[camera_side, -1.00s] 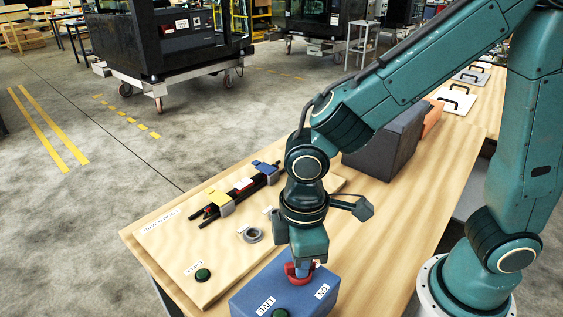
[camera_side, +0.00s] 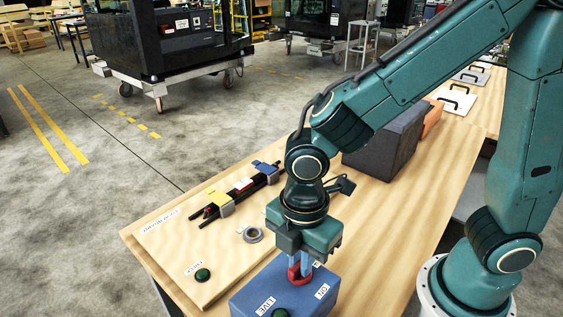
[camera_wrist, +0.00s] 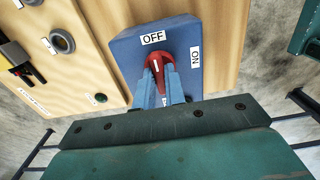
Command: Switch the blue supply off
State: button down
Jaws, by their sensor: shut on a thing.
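The blue supply box (camera_side: 245,298) stands at the front of the bench, with a red rotary knob (camera_side: 294,273) on top. In the wrist view the box (camera_wrist: 122,48) shows an OFF label (camera_wrist: 153,38) beyond the knob (camera_wrist: 159,62) and an ON label (camera_wrist: 195,57) to its right. My gripper (camera_side: 301,272) points down, its two blue fingers shut on the knob's grip from both sides. The grip's far end and a pale mark appear to point about toward OFF; the exact angle is partly hidden by the fingers. A LIVE label (camera_side: 266,307) sits beside a dark green lamp (camera_side: 281,313).
A pale board (camera_side: 165,247) left of the box carries a green button (camera_side: 202,275), a grey ring (camera_side: 253,235) and clamped black rods (camera_side: 250,186). A dark grey block (camera_side: 385,150) stands behind my wrist. Bare bench lies right of the box.

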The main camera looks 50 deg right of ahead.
dwell(0.4)
jog(key=c, duration=1.5)
grip_release()
jog(key=shift+o, duration=0.2)
jog(key=shift+r, duration=0.1)
notch_tip(320, 180, up, 14)
jog(key=s+d+m+t, duration=0.2)
jog(key=s+d+m, duration=0.1)
jog(key=d+m, duration=0.6)
jog(key=s+d+m+t, duration=0.3)
jog(key=s+d+m, duration=0.1)
jog(key=d+m, duration=0.5)
jog(key=shift+d+r+t, duration=0.25)
jog(key=shift+r+t, duration=0.05)
